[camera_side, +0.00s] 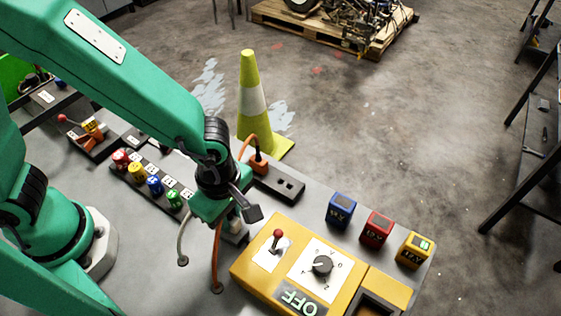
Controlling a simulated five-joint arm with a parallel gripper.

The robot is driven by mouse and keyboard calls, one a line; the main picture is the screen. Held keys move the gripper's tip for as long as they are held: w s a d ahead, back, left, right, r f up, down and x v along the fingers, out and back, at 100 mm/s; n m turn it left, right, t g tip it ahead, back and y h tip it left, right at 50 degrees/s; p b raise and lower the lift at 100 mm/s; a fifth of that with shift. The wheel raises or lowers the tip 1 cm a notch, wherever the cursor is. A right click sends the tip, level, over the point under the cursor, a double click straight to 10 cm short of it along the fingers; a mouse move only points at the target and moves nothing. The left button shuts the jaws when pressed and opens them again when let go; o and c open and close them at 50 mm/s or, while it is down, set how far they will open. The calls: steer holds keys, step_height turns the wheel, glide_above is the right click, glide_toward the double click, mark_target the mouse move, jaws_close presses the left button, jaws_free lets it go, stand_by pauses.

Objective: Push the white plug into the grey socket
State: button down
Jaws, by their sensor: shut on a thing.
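My gripper (240,217) points down just behind the yellow control box, a dark finger showing at its right. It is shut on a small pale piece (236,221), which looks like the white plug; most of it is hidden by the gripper. A small grey block (236,238) shows just below it, which may be the grey socket; I cannot tell whether the plug touches or enters it. A dark grey strip (278,184) with openings lies behind and to the right, with an orange plug (259,163) at its left end.
The yellow control box (253,268) with lever and dial stands close in front. Blue (341,209), red (377,229) and yellow (413,249) blocks stand right. Coloured knobs (154,185) line the left. Grey (182,245) and orange (216,270) cables hang by the gripper. A cone (252,100) stands behind.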

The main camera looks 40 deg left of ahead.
steer(key=shift+f, duration=0.5)
steer(key=c, duration=0.9)
jaws_free()
steer(key=shift+r, duration=0.1)
steer(key=shift+r, duration=3.35)
